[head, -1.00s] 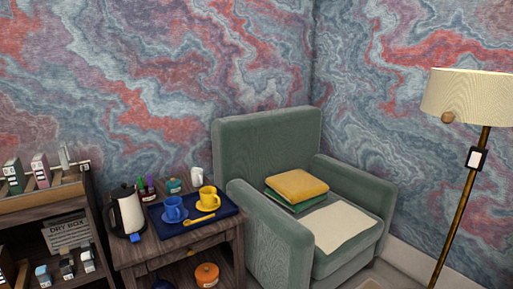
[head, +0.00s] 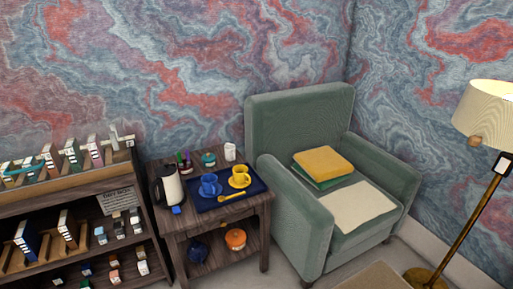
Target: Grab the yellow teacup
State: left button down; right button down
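The yellow teacup (head: 239,174) stands upright on a yellow saucer (head: 239,183) at the right part of a dark blue tray (head: 207,208). The tray lies on a dark wooden side table (head: 263,200) left of the armchair. A blue cup (head: 209,183) stands just left of the yellow teacup on the same tray. A yellow spoon (head: 232,196) lies in front of both cups. Neither of my grippers shows in the head view.
A white and black kettle (head: 170,187) stands at the table's left. A teal pot (head: 209,159) and a white jug (head: 230,151) stand behind the tray. A green armchair (head: 300,115) closely flanks the table on the right, a filled shelf (head: 75,195) on the left.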

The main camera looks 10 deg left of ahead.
aim_at(239, 178)
jog(key=i+j, duration=0.3)
jog(key=j, duration=0.15)
jog(key=i+j, duration=0.3)
jog(key=j, duration=0.15)
jog(key=z, duration=0.05)
